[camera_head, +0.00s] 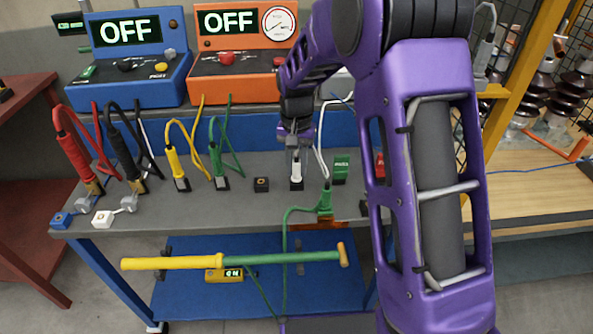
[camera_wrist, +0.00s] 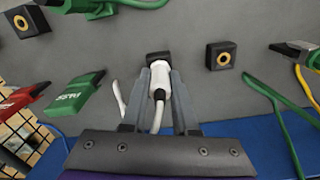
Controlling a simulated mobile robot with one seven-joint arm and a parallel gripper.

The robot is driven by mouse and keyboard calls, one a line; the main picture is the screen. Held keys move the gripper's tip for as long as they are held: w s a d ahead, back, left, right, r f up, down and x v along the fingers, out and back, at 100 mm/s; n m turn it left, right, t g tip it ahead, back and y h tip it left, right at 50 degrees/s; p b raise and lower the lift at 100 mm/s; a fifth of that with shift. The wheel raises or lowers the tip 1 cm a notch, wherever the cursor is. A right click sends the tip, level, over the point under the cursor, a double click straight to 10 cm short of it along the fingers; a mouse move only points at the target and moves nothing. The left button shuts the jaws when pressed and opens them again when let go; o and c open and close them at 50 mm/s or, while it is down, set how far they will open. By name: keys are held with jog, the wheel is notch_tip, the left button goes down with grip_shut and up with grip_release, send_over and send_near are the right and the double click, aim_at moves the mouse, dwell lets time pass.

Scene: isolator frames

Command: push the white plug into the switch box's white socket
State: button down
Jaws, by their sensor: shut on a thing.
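The white plug (camera_head: 296,170) stands roughly upright on the grey table, at a small dark holder (camera_head: 296,186). My gripper (camera_head: 296,152) comes down on it from above. In the wrist view my gripper (camera_wrist: 163,88) is shut on the white plug (camera_wrist: 159,82), one finger on each side. The plug's tip is at a dark block (camera_wrist: 158,56); how deep it sits is hidden. Its white cable (camera_head: 321,130) loops up beside my arm. Behind stand a blue box (camera_head: 140,75) and an orange box (camera_head: 235,72), both reading OFF. I cannot make out a white socket on either.
Red (camera_head: 76,150), black (camera_head: 125,155), yellow (camera_head: 178,165) and green (camera_head: 218,165) cabled plugs stand to the left. An empty dark holder (camera_head: 261,185) is just left of my gripper. A small white block (camera_head: 103,218) lies at the table's front left. Green blocks (camera_head: 341,168) stand right.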

dwell(0.3)
notch_tip(320, 180, up, 10)
jog(key=shift+r+p, duration=0.1)
jog(key=shift+p, duration=0.8)
